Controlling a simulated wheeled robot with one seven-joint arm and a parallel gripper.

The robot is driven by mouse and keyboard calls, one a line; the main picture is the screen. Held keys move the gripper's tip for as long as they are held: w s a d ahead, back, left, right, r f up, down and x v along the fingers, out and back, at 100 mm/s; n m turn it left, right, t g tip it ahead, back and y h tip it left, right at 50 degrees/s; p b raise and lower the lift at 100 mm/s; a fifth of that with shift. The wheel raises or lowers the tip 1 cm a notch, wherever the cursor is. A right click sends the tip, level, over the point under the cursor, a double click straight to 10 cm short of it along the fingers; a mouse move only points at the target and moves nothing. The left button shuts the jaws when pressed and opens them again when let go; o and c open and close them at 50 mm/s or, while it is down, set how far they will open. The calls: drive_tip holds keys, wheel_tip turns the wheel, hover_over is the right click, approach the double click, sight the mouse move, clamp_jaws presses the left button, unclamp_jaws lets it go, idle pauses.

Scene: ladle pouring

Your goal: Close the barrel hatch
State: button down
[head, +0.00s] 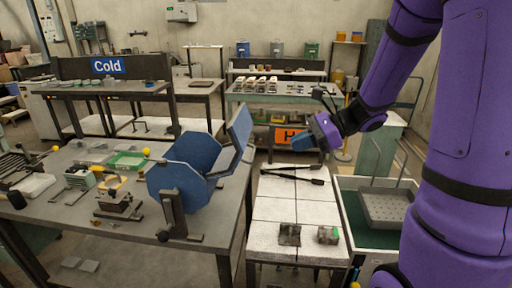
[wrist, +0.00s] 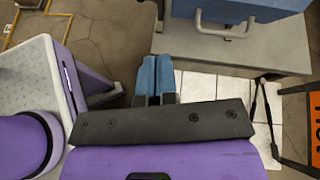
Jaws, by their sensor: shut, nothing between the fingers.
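The blue barrel (head: 185,175) lies in its stand near the right edge of the left table. Its hatch (head: 240,125) stands open, raised and tilted at the barrel's right side. In the wrist view, a blue part (wrist: 250,8) of the barrel or hatch, with a grey handle (wrist: 226,30), shows at the top edge; I cannot tell which part it is. My gripper (head: 322,133) is to the right of the hatch, apart from it, above the white-tiled table. In the wrist view, my gripper's blue fingers (wrist: 155,75) are shut together and empty.
The grey table (head: 105,240) carries several tools and a green tray (head: 128,160). A long dark tool (head: 293,177) and two small blocks lie on the white-tiled table (head: 275,210). A grey perforated tray (head: 388,205) is at the right. Air between gripper and hatch looks clear.

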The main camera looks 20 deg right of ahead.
sight(242, 146)
drive_tip(key=w+d+f+m+t, duration=0.2)
drive_tip(key=w+d+m, duration=0.1)
drive_tip(key=a+r+x, duration=0.1)
drive_tip(key=r+x, duration=0.1)
drive_tip(key=x, duration=1)
drive_tip(key=shift+w+a+r, duration=0.2)
drive_tip(key=shift+w+a, duration=0.05)
drive_tip(key=shift+w, duration=0.15)
drive_tip(key=shift+r, duration=0.1)
